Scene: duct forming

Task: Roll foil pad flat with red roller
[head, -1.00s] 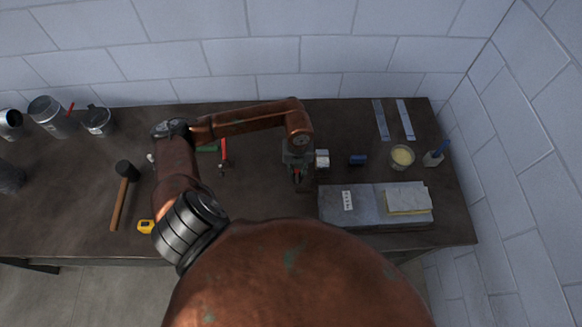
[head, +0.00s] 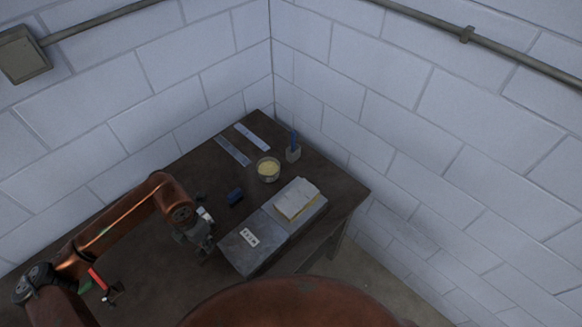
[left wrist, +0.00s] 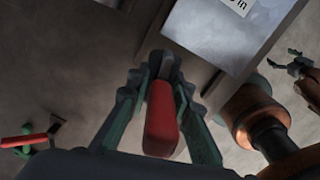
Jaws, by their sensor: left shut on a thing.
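My left gripper (head: 200,238) is beside the left end of a grey sheet-metal piece (head: 238,252) in the head view. In the left wrist view its fingers (left wrist: 163,85) are shut on the red roller (left wrist: 161,122), whose red handle lies between them. The roller is hidden in the head view. The foil pad (head: 297,198), silvery on top with a yellowish edge, lies on the right part of the grey piece, apart from the gripper. At the right of the left wrist view is part of my right arm with a small dark gripper (left wrist: 288,64); its opening is unclear.
Two metal strips (head: 233,150) lie farther back. Red-handled snips (head: 99,279) lie at left. White walls close the corner.

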